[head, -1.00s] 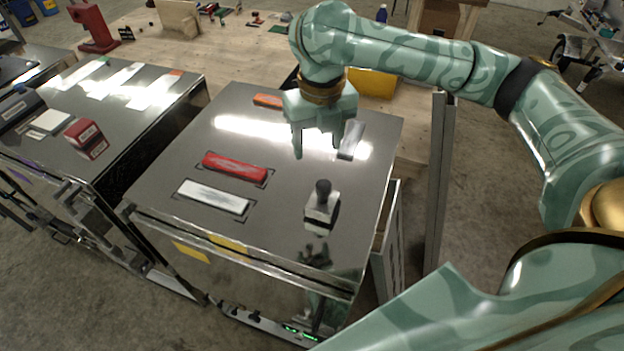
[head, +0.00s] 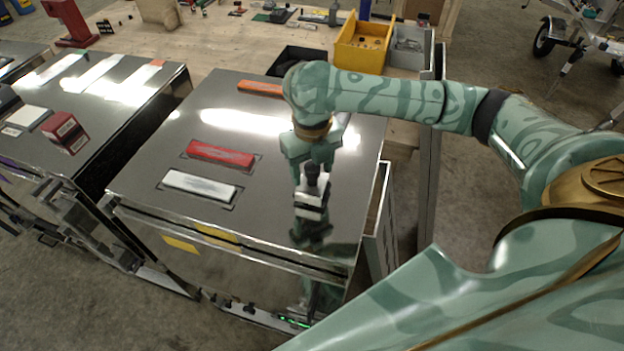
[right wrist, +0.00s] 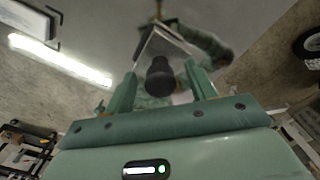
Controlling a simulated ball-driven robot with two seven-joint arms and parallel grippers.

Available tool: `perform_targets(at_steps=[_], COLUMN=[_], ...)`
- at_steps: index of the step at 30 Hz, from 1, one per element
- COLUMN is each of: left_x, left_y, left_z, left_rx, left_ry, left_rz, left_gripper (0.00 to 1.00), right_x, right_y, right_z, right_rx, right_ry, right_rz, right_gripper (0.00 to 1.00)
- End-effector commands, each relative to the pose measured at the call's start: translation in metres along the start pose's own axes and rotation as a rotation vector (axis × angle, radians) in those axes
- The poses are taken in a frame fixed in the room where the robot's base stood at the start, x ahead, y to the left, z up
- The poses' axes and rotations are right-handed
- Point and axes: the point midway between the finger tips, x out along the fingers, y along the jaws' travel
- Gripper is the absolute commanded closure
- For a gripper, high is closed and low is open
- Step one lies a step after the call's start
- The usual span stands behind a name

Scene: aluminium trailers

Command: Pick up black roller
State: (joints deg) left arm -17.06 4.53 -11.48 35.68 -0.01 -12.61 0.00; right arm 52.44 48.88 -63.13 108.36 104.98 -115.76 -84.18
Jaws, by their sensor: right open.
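The likely black roller (head: 311,202) has an upright black knob on a pale, dark-edged block and stands near the front right of the shiny metal table top. My right gripper (head: 312,180) is at the knob, fingers pointing down. In the right wrist view, the black knob (right wrist: 160,80) shows between the two spread fingers of my right gripper (right wrist: 162,90), with a gap on each side. The gripper is open and holds nothing. My left gripper is not in view.
A red bar (head: 220,154), a white bar (head: 200,185) and an orange bar (head: 260,88) lie on the same top (head: 150,150). A second metal cabinet with a red block (head: 65,131) stands at left. A yellow bin (head: 361,45) sits on the wooden table behind.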

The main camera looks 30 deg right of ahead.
Motion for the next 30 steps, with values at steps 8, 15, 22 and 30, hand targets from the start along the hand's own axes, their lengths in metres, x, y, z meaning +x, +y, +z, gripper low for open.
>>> perform_targets(at_steps=[8, 15, 22, 30], left_x=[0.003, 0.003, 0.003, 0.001], left_y=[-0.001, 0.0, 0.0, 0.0], left_z=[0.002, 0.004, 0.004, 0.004], left_rx=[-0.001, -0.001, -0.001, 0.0], left_ry=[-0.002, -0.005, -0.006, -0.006], left_rz=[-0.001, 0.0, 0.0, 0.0], left_gripper=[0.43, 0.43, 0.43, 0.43], right_x=[0.016, 0.015, 0.015, 0.001], right_y=[0.0, 0.0, -0.001, -0.001], right_z=[0.001, 0.001, 0.001, 0.002], right_rx=[-0.001, -0.001, 0.0, 0.0], right_ry=[-0.003, -0.003, -0.004, -0.006], right_rz=[0.0, -0.001, -0.001, -0.001], right_gripper=[0.44, 0.86, 0.99, 0.99])
